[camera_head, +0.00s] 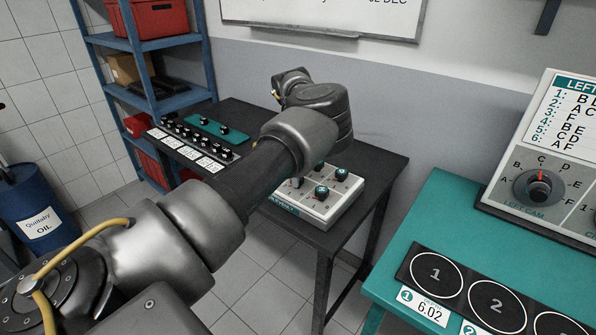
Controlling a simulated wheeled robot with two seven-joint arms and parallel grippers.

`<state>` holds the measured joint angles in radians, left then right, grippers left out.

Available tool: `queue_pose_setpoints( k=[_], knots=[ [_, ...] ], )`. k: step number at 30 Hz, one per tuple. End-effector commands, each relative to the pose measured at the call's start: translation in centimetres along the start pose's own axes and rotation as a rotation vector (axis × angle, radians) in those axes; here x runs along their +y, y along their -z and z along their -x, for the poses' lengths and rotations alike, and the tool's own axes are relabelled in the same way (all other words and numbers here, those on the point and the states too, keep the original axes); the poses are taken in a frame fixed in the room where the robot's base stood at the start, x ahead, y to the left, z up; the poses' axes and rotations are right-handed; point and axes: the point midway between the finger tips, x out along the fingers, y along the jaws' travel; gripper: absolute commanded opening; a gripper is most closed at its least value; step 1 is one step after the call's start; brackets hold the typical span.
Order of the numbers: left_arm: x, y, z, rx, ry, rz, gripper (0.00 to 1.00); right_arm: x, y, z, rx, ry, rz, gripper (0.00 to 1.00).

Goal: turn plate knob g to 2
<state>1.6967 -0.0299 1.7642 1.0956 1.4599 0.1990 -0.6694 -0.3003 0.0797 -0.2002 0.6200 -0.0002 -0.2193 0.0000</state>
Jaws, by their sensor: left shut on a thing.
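A white box with a teal label (320,204) and several black-and-teal knobs stands on the dark table. One knob (341,174) is at its right, another (321,192) nearer its front, and one more is partly covered behind my arm. My left arm reaches across the view and covers the box's left and back parts. Only a small grey part of my left gripper (297,182) seems to show at the box's top, beside the knobs. It is shut on a knob, mostly hidden by the arm. Knob letters and dial marks are too small to read. My right gripper is out of view.
A teal bench (425,235) at the right bears numbered circles and a dial panel (545,160). On the dark table (372,190), a row of black knobs (195,137) and a teal plate lie left of my arm. Blue shelves (143,60) and an oil drum (35,210) stand left.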

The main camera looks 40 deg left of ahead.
Motion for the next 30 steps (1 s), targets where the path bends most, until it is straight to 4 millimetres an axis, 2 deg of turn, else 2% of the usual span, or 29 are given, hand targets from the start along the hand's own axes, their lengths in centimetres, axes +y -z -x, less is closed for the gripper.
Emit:
queue_pose_setpoints(
  k=[19, 20, 24, 30],
  knots=[
    [0.04, -0.09, 0.05, -0.002, -0.002, -0.048, 0.15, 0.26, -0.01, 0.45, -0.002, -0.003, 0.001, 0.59],
    [0.05, -0.09, 0.05, -0.002, -0.002, -0.048, 0.40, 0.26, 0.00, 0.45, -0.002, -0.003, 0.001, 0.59],
    [0.03, -0.06, 0.04, -0.001, -0.002, -0.047, 0.58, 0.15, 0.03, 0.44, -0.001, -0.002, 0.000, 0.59],
    [0.00, 0.01, 0.01, -0.001, -0.001, -0.046, 0.59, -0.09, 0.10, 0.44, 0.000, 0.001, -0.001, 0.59]
  ],
)
